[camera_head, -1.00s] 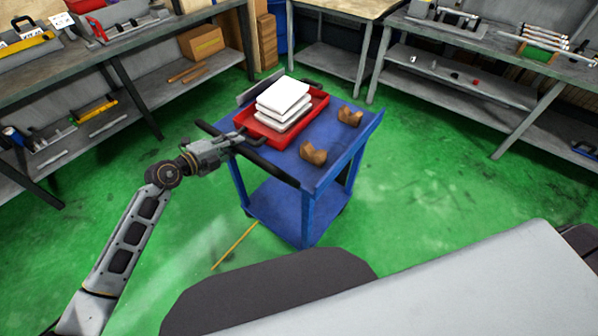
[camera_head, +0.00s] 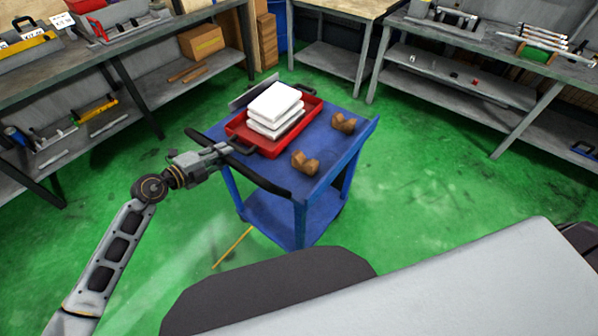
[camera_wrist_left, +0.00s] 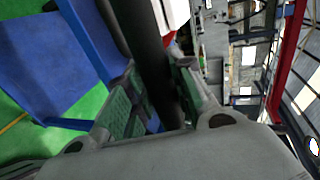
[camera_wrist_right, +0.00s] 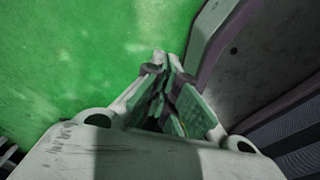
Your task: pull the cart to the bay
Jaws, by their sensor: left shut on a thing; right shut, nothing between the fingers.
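The blue cart (camera_head: 320,172) stands on the green floor in the middle of the head view. Its black handle (camera_head: 262,179) runs along its left side. My left gripper (camera_head: 228,150) is shut on this handle; the left wrist view shows the dark bar (camera_wrist_left: 155,62) between its fingers (camera_wrist_left: 158,100). On the cart top are a red tray (camera_head: 308,108) with a stack of white blocks (camera_head: 275,103) and two brown V-shaped blocks (camera_head: 305,163). My right gripper (camera_wrist_right: 163,70) is shut and empty above green floor in the right wrist view. No marked bay can be made out.
A grey workbench with shelves (camera_head: 120,62) runs along the left. Another bench (camera_head: 470,45) stands at the upper right, and a wooden-topped table (camera_head: 345,8) at the back. A yellow line (camera_head: 232,247) lies on the floor. Floor left and right of the cart is clear.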

